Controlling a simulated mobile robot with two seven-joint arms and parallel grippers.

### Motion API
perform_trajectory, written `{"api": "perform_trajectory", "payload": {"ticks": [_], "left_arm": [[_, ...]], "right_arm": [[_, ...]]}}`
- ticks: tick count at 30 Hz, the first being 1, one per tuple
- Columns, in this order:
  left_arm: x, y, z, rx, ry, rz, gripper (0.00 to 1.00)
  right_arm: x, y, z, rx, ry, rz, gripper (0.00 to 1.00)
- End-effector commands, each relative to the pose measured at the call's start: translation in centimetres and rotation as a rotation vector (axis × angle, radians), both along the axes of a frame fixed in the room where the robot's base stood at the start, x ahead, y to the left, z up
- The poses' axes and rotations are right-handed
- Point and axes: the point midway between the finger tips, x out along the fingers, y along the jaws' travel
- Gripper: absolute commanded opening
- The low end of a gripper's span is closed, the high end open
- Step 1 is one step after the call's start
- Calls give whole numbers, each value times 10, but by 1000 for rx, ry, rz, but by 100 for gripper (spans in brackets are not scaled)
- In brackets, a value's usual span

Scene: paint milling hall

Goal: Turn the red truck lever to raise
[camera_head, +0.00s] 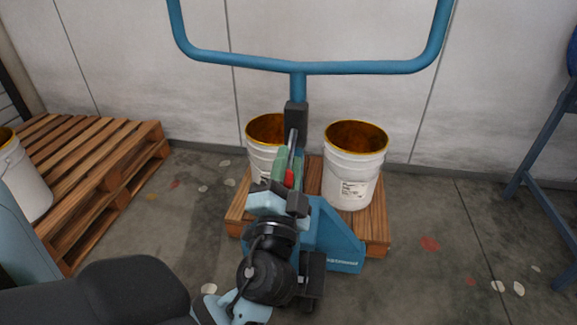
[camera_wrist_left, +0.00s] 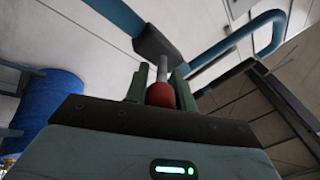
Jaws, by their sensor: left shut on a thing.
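The blue pallet truck (camera_head: 326,233) stands in the middle of the head view, with its loop handle (camera_head: 298,66) rising at the top. The red lever (camera_head: 289,178) is on a thin metal rod below the dark block (camera_head: 296,115) on the handle's shaft. My left gripper (camera_head: 287,168) reaches it from below and is shut on the red lever. In the left wrist view the red knob (camera_wrist_left: 161,94) sits between the two green fingers, with the grey rod running up into the block (camera_wrist_left: 155,45). My right gripper is not in view.
Two white buckets (camera_head: 352,178) with orange-brown insides stand on a wooden pallet (camera_head: 376,222) at the truck. A blue frame (camera_head: 545,190) stands at the right. A wall closes off the back.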

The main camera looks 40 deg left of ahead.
Motion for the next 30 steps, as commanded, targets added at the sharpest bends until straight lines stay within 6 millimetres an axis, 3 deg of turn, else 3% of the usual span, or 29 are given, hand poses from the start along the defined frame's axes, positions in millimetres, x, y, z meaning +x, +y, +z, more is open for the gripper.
{"api": "perform_trajectory", "payload": {"ticks": [8, 9, 14, 23, 30], "left_arm": [[1, 1, -5, -8, 11, 2, 0], [1, 1, -5, -8, 11, 2, 26], [1, 0, -4, -6, 9, 1, 46], [-1, -1, -4, -5, 6, 0, 46], [-24, -15, -17, -6, 9, 0, 46]], "right_arm": [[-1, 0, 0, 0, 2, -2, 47], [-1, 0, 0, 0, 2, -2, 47], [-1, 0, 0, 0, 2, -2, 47], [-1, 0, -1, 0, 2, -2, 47], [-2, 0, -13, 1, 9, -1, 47]]}}
